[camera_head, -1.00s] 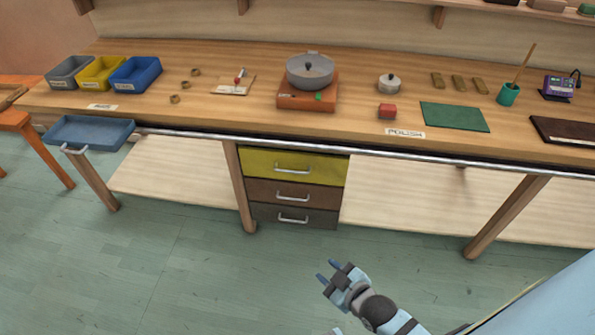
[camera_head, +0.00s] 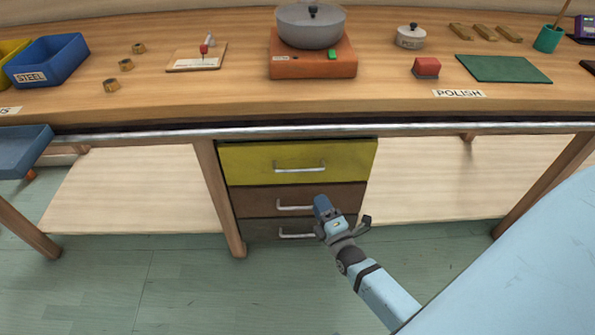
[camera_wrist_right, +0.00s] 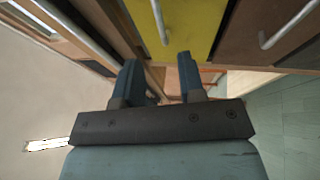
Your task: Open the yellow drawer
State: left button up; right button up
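The yellow drawer (camera_head: 298,162) is the top one of a stack of three under the workbench. It is closed, with a silver bar handle (camera_head: 300,167) on its front. My right gripper (camera_head: 322,205) is below that handle in the head view, in front of the brown middle drawer. In the right wrist view its two fingers (camera_wrist_right: 160,78) are apart with nothing between them. The yellow drawer front (camera_wrist_right: 178,25) and its handle (camera_wrist_right: 160,22) lie ahead of the fingertips there, not touching them. My left gripper is not in view.
The brown drawer (camera_head: 250,200) and the dark lowest drawer (camera_head: 262,229) are closed below. A metal rail (camera_head: 420,129) runs along the bench edge above.

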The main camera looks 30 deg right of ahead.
aim_at(301, 169)
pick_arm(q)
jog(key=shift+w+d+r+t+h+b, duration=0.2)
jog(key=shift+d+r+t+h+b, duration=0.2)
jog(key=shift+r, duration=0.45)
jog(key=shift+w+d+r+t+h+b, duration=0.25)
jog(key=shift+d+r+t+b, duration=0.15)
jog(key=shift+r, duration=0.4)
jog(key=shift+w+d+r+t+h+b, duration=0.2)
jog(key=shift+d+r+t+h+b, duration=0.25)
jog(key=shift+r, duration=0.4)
pick_arm(e)
jog(key=shift+x, duration=6.25)
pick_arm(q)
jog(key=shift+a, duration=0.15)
pick_arm(e)
jog(key=shift+a, duration=0.1)
grip_shut()
